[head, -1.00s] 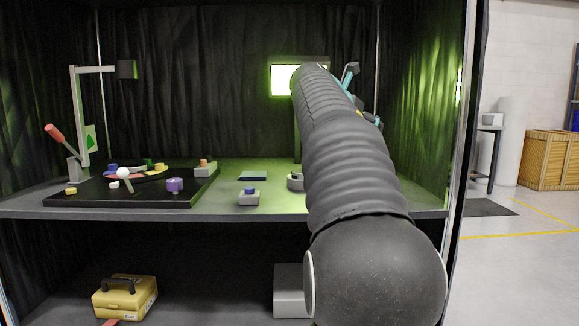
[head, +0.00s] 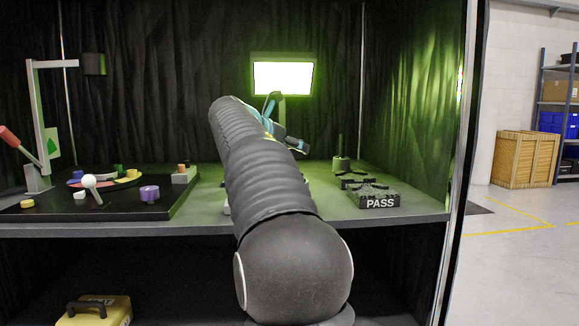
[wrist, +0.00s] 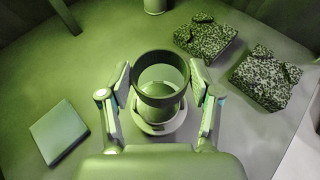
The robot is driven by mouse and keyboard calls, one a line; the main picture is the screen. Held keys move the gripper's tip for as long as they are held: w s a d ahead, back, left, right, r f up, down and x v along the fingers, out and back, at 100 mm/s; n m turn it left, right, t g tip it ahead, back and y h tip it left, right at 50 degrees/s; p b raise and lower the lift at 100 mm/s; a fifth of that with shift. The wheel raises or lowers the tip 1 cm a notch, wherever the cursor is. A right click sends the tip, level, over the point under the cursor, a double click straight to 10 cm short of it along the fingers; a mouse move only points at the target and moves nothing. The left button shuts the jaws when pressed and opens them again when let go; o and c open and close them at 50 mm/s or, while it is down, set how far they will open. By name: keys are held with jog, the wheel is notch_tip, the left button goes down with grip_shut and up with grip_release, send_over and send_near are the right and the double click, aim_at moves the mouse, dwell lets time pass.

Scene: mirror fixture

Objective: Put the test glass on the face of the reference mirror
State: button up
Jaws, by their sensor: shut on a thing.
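In the wrist view, my gripper (wrist: 160,78) is shut on the test glass, a dark-rimmed, see-through round piece (wrist: 160,101), with one finger on each side. Below it is a round, pale-edged mount (wrist: 160,130), which appears to hold the reference mirror. The test glass overlaps the mount in this view, so the mirror's face is mostly hidden. I cannot tell whether the two touch. In the head view, my gripper (head: 290,140) shows only partly as teal links beyond my dark arm. The glass and the mirror are hidden there.
A flat block (wrist: 58,128) lies left of the mount. Speckled blocks (wrist: 206,39) (wrist: 264,79) stand to the right; the front one reads PASS (head: 378,200) in the head view. A lit screen (head: 283,77) stands behind. A black board with small parts (head: 95,207) is at left.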

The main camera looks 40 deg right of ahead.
jog(key=shift+w+a+f, duration=0.25)
jog(key=shift+f, duration=0.05)
jog(key=shift+f+b, duration=0.75)
jog(key=shift+f, duration=1.1)
jog(key=shift+f, duration=0.1)
jog(key=o, duration=1.3)
jog(key=shift+f, duration=0.1)
jog(key=shift+s+r, duration=0.1)
jog(key=shift+r, duration=0.2)
jog(key=v, duration=1.2)
jog(key=shift+p, duration=0.4)
